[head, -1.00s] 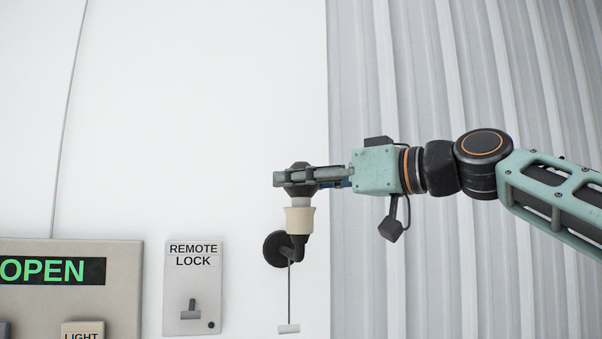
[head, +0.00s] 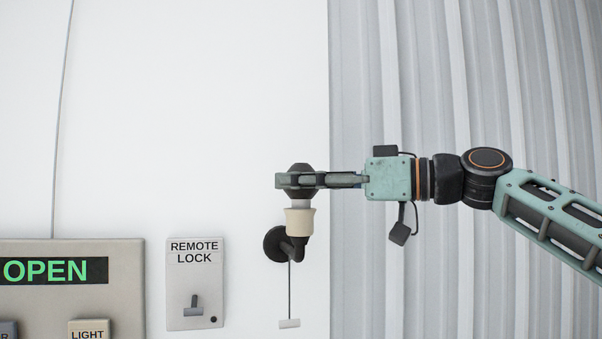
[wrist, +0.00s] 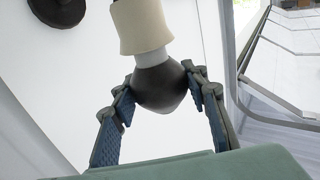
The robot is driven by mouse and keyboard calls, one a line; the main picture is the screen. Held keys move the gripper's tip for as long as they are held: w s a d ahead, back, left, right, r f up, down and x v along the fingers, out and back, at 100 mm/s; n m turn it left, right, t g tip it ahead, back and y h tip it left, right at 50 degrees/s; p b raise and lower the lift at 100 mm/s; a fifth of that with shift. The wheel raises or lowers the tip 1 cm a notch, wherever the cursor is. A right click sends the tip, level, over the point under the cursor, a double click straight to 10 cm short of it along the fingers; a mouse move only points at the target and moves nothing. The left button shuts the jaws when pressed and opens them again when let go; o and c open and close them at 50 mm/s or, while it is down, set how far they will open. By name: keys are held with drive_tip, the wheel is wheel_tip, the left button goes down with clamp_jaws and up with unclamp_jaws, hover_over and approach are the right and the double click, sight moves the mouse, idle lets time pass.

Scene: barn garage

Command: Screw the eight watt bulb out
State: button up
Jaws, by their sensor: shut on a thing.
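The bulb (head: 299,168) is dark with a pale neck and stands upright in a cream socket (head: 299,222) on a black wall mount. No wattage marking is legible on it. My gripper (head: 292,181) reaches in level from the right, its fingers around the bulb's dark body just above the socket. In the wrist view, the blue-padded fingers (wrist: 160,100) press on both sides of the dark bulb (wrist: 163,88). The pale neck shows between the bulb and the cream socket (wrist: 141,26). The thread is hidden or too small to make out.
A pull cord with a pale handle (head: 289,323) hangs below the socket. To the left are a REMOTE LOCK switch plate (head: 196,285) and a panel with a green OPEN sign (head: 52,271). Corrugated metal wall (head: 400,80) lies behind my arm. The white wall above is clear.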

drive_tip(key=shift+r+n+g+y+p, duration=0.1)
drive_tip(key=shift+n+g+y+p, duration=0.25)
drive_tip(key=shift+g+p, duration=0.45)
drive_tip(key=shift+n, duration=0.35)
drive_tip(key=shift+w+n+g+p, duration=0.1)
drive_tip(key=shift+n+g+p, duration=0.25)
drive_tip(key=shift+g, duration=0.45)
drive_tip(key=o, duration=0.8)
drive_tip(key=shift+o, duration=0.2)
